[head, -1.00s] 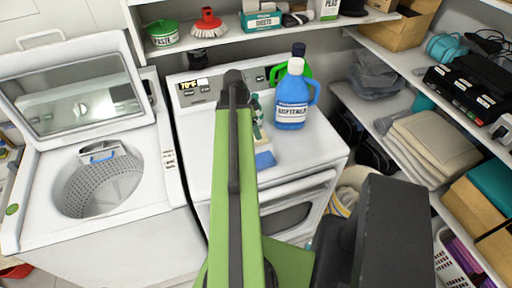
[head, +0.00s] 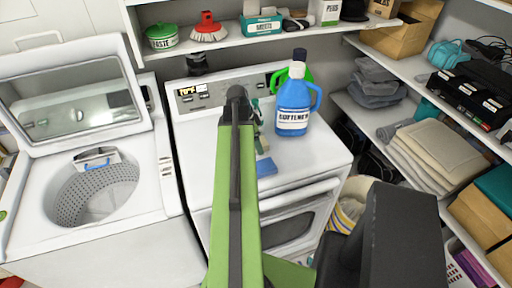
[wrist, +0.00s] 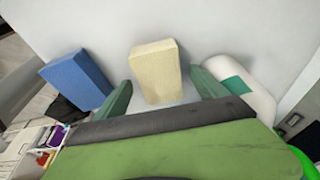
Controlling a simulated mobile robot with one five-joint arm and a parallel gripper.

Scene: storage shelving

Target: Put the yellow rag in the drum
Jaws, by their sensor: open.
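The yellow rag (wrist: 155,72) is a pale yellow folded block on the white machine top. In the wrist view it shows between the fingers of my gripper (wrist: 161,80), with a gap on each side. My gripper is open and holds nothing. In the head view my arm hides most of the rag. The drum (head: 95,194) is the round perforated tub of the open-lidded washer at left, with a blue-handled part at its back rim. My gripper is over the machine to the right of the washer, away from the drum.
A blue block (wrist: 76,80) lies left of the rag. A white rounded object with a teal patch (wrist: 243,84) is close to the right finger. A blue softener bottle (head: 293,106) stands upright at the machine's right. A loaded shelf (head: 235,40) overhangs the back; more shelves stand right.

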